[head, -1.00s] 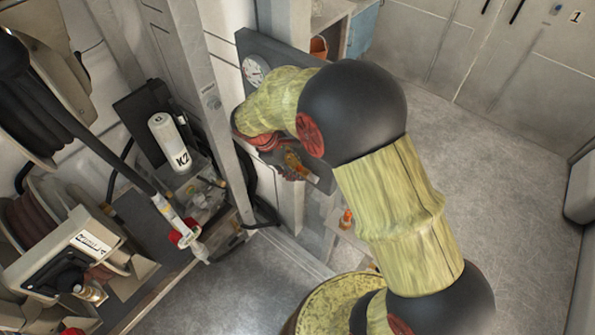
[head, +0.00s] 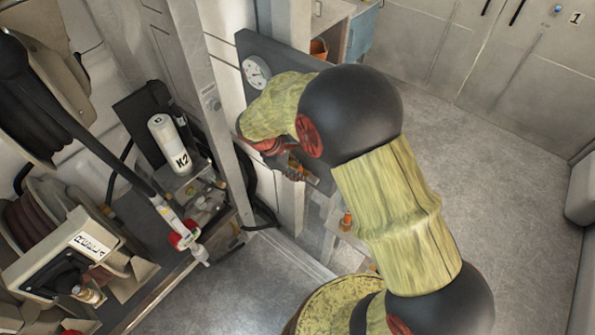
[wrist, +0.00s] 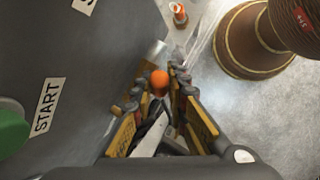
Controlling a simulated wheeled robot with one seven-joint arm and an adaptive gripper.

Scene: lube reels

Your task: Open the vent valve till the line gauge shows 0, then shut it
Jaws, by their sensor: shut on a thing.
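The line gauge (head: 256,72) is a round white dial on the upright grey panel (head: 285,52); its needle is too small to read. My gripper (head: 300,172) is low at the panel, mostly hidden behind my wrist in the head view. In the wrist view, my gripper (wrist: 160,92) has its two orange-and-grey fingers closed around a pale metal lever (wrist: 150,135), apparently the vent valve's handle. An orange knob (wrist: 159,80) shows between the fingertips. The valve body is mostly hidden, so how far it is open cannot be told.
A green button (wrist: 12,130) beside a START label (wrist: 46,107) is on the panel. A small orange-and-white item (wrist: 179,14) stands beyond the fingers. Hose reels (head: 40,215) and a white K2 canister (head: 170,143) are left of the metal post (head: 205,95). Floor at right is clear.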

